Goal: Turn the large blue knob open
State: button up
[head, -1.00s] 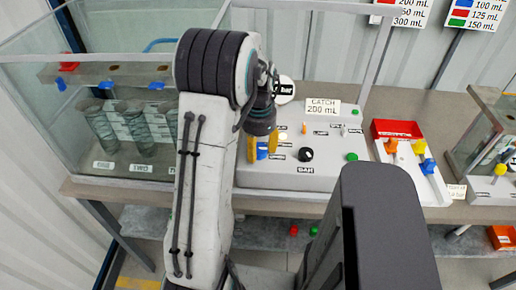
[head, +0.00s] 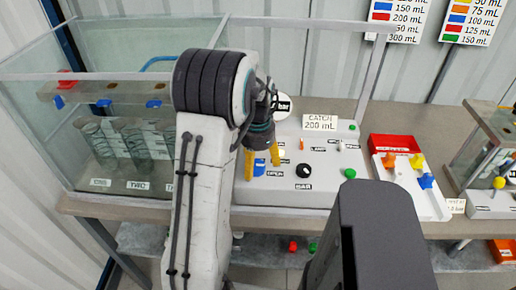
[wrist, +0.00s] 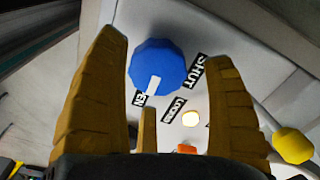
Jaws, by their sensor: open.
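The large blue knob (wrist: 157,67) sits on the pale control panel (head: 335,182). In the wrist view its white pointer aims down and left, at a partly hidden label ending in "EN". A "SHUT" label lies to its right. My gripper (wrist: 165,50) is open, with one yellow finger on each side of the knob. Gaps show between the knob and both fingers in that picture; whether either touches it cannot be told. In the head view my gripper (head: 262,158) points down at the panel, and a bit of the blue knob (head: 259,168) shows between the fingers.
A black knob (head: 303,170) and a green button (head: 350,173) are right of my gripper. A glass tank (head: 120,125) stands at the left. A red tray (head: 392,143) and small coloured knobs are further right. A yellow knob (wrist: 293,146) shows in the wrist view.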

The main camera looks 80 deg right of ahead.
aim_at(258, 164)
notch_tip(258, 164, up, 11)
jog(key=shift+r, duration=0.2)
dwell(0.3)
dwell(0.8)
